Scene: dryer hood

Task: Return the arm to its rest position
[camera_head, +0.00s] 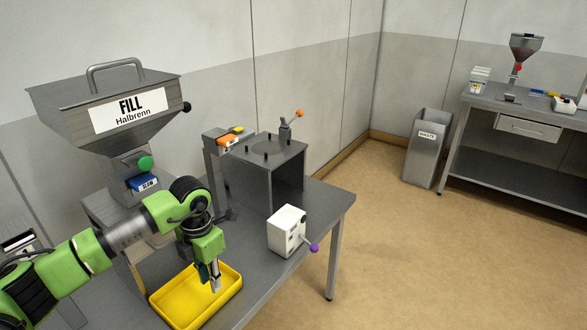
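My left arm is green and comes in from the left. Its gripper (211,280) points down over the yellow tray (168,318) on the grey bench. The fingertips overlap the tray in the picture. They are too small to tell whether they are open, shut or holding something, or whether they touch the tray. My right gripper is not in view.
A metal hopper labelled FILL Halbrenn (130,109) stands behind my arm. A grey box with an orange-knobbed lever (268,180) and a white box with a purple knob (287,231) are on the bench. A waste bin (425,158) and a second bench (520,180) stand at right.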

